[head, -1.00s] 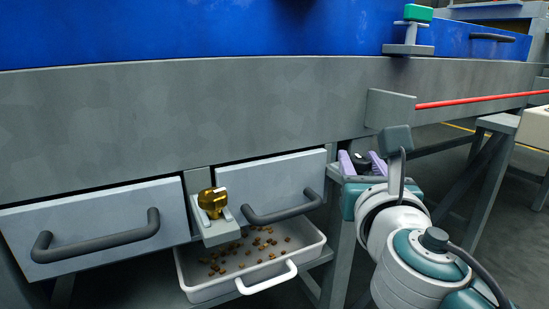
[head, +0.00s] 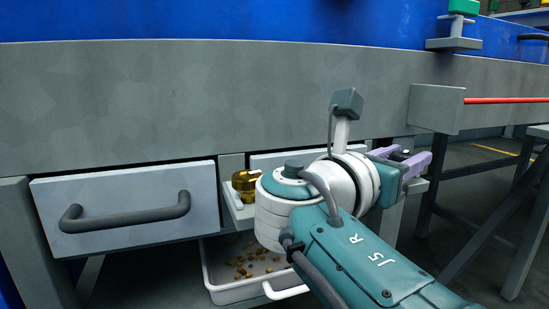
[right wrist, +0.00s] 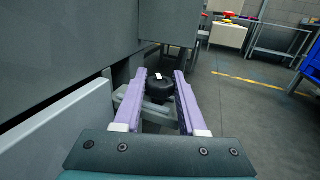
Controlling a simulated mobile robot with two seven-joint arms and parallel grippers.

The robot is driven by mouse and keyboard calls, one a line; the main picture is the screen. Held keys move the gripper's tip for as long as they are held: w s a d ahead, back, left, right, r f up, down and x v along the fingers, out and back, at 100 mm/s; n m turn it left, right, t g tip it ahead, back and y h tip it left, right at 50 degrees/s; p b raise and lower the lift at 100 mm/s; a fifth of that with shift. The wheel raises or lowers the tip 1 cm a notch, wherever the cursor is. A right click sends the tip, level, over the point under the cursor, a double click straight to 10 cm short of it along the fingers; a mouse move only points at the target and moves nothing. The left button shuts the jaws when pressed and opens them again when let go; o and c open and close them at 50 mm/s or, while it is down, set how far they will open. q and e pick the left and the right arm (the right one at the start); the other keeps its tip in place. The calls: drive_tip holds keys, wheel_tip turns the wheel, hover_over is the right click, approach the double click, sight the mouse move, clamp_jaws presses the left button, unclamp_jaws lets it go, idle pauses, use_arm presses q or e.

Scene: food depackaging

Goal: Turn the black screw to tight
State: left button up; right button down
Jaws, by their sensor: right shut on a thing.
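The black screw (right wrist: 159,88) shows in the right wrist view as a round black knob with a small white mark on top. It sits on a grey bracket (right wrist: 128,101), between the two purple fingers. My right gripper (right wrist: 166,82) is shut on the knob, one finger on each side. In the head view the right gripper (head: 410,165) points away to the right, just beyond the right drawer, and the screw shows only as a dark bit between its fingers. My left gripper is not in view.
A brass-coloured knob (head: 244,184) sits on a bracket between two grey drawers. The left drawer (head: 130,205) has a dark handle; my arm hides most of the right one. A white tray (head: 222,294) with brown pellets lies below. A red rod (head: 505,100) runs right.

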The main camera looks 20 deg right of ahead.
idle(0.5)
drive_tip(key=shift+c, duration=2.3)
unclamp_jaws()
